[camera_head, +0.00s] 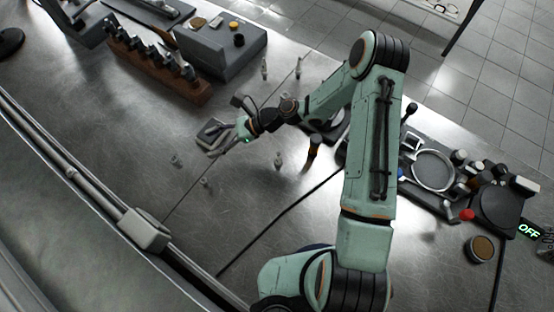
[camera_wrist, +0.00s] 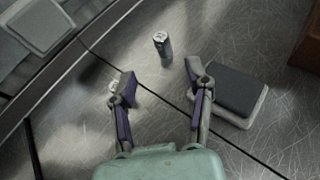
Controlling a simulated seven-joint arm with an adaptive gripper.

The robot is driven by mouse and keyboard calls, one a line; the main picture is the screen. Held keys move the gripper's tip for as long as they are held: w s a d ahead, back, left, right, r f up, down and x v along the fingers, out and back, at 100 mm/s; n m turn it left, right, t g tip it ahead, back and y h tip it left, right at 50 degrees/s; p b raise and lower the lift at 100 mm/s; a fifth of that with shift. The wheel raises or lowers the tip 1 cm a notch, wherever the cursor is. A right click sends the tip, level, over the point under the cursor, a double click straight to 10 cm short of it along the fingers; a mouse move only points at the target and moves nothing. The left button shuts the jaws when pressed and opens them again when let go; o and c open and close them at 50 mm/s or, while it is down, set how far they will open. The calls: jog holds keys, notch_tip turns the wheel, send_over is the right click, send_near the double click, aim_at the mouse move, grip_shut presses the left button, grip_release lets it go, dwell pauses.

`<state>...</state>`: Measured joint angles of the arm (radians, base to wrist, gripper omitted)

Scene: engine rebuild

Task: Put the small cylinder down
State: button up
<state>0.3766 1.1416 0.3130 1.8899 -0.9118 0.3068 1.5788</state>
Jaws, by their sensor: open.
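My gripper (camera_head: 222,144) is open and empty over the metal bench in the head view. In the wrist view its two fingers (camera_wrist: 161,76) stand apart with bare bench between them. A small grey metal cylinder (camera_wrist: 162,45) stands upright on the bench just beyond the fingertips, touching neither. A second small cylinder (camera_wrist: 113,87) is partly hidden behind the left finger. In the head view two small cylinders, one (camera_head: 176,160) left of my gripper and one (camera_head: 204,183) nearer the front, stand on the bench. I cannot tell which one the task means.
A dark square pad on a pale base (camera_wrist: 236,91) lies close beside the right finger. A wooden rack (camera_head: 195,94) and grey box (camera_head: 228,60) are behind. A rail (camera_head: 100,203) runs along the front.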

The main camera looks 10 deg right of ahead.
jog(key=s+d+r+n+h, duration=0.6)
jog(key=s+d+r+n, duration=0.2)
jog(key=s, duration=0.3)
jog(key=s+d+r+n+h, duration=0.6)
jog(key=s+d+r+n, duration=0.2)
jog(key=s+r+n, duration=0.2)
jog(key=shift+s+d+r+n+h, duration=0.15)
jog(key=shift+s+n+h, duration=0.3)
jog(key=shift+n, duration=0.15)
jog(key=shift+o, duration=1.1)
